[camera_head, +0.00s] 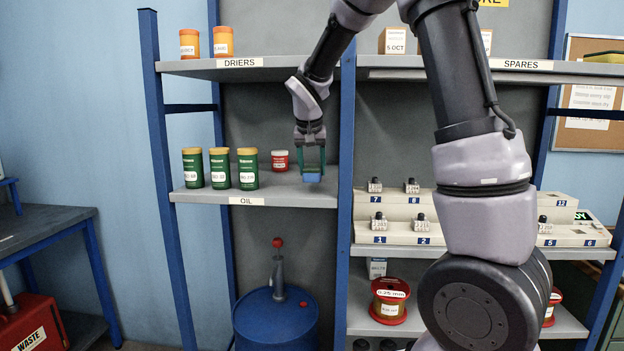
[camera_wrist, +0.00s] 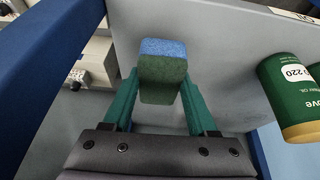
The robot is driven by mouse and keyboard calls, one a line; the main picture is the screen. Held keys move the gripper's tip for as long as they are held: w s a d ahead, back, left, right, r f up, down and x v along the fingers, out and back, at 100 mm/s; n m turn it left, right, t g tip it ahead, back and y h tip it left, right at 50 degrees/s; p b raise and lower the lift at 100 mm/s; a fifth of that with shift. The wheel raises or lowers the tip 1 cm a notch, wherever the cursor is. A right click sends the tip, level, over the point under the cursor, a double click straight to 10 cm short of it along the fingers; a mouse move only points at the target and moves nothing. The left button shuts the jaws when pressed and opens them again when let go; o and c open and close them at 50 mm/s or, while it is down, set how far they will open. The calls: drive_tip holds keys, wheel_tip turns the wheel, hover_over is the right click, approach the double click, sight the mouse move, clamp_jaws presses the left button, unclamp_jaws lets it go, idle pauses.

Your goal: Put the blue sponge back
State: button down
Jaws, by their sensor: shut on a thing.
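The blue sponge (camera_head: 312,177) is at the right end of the shelf labelled OIL (camera_head: 281,201), close to the blue upright. In the wrist view the sponge (camera_wrist: 162,72) shows a blue face and a dark green side. My gripper (camera_head: 310,163) points down over it, its green fingers on either side. In the wrist view my gripper (camera_wrist: 162,100) is shut on the sponge. I cannot tell whether the sponge touches the shelf or is held just above it.
A small red and white tin (camera_head: 280,161) stands left of my gripper. Several green oil cans (camera_head: 247,169) stand farther left. The blue upright (camera_head: 346,150) is close on the right. The DRIERS shelf (camera_head: 275,69) is above.

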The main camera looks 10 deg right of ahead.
sight(312, 178)
drive_tip(key=shift+s+f, duration=0.1)
drive_tip(key=shift+f, duration=1.5)
drive_tip(key=shift+f, duration=0.15)
drive_tip(key=shift+c, duration=1)
unclamp_jaws()
drive_tip(key=v, duration=1.2)
drive_tip(key=shift+a, duration=0.1)
